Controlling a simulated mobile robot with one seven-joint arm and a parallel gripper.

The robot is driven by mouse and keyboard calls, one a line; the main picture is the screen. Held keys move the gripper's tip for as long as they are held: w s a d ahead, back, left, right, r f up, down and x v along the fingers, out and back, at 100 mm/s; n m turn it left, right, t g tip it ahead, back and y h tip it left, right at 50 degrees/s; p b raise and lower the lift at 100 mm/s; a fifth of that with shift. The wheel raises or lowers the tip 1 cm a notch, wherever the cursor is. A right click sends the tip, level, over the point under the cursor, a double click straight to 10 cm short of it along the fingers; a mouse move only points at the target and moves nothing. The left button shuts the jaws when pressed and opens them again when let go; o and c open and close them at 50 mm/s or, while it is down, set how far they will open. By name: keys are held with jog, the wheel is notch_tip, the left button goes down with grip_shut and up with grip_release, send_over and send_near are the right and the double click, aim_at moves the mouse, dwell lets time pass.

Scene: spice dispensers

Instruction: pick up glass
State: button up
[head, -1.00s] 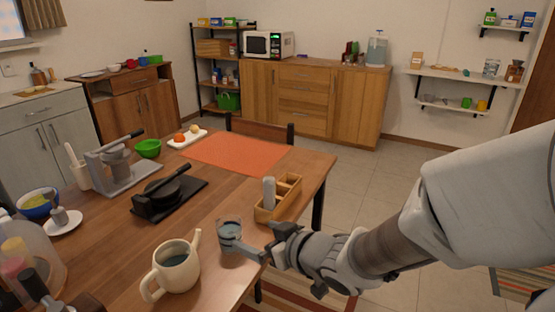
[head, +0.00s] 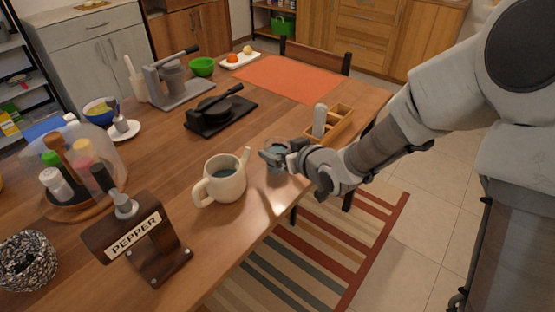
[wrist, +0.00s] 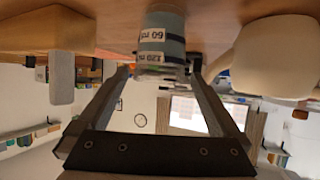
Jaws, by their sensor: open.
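The glass (head: 279,148) stands upright on the wooden table near its right edge, partly hidden by my gripper (head: 270,158) in the head view. In the wrist view, which looks upside down, the glass (wrist: 163,42) is bluish-grey with white volume marks. It sits between and ahead of the fingertips of my gripper (wrist: 160,70), which is open with a finger on each side. I cannot tell if either finger touches the glass.
A cream jug (head: 222,180) stands close to the glass on the left. A wooden divided box (head: 337,124) with a grey-handled item is behind it, near the edge. A pepper dispenser (head: 136,236) and black press (head: 220,110) stand further left.

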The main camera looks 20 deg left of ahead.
aim_at(273, 143)
jog(key=b+x, duration=0.1)
jog(key=x, duration=0.4)
jog(key=shift+w+a+b, duration=0.25)
jog(key=shift+b, duration=0.15)
jog(key=shift+r, duration=0.1)
jog(key=c, duration=1.6)
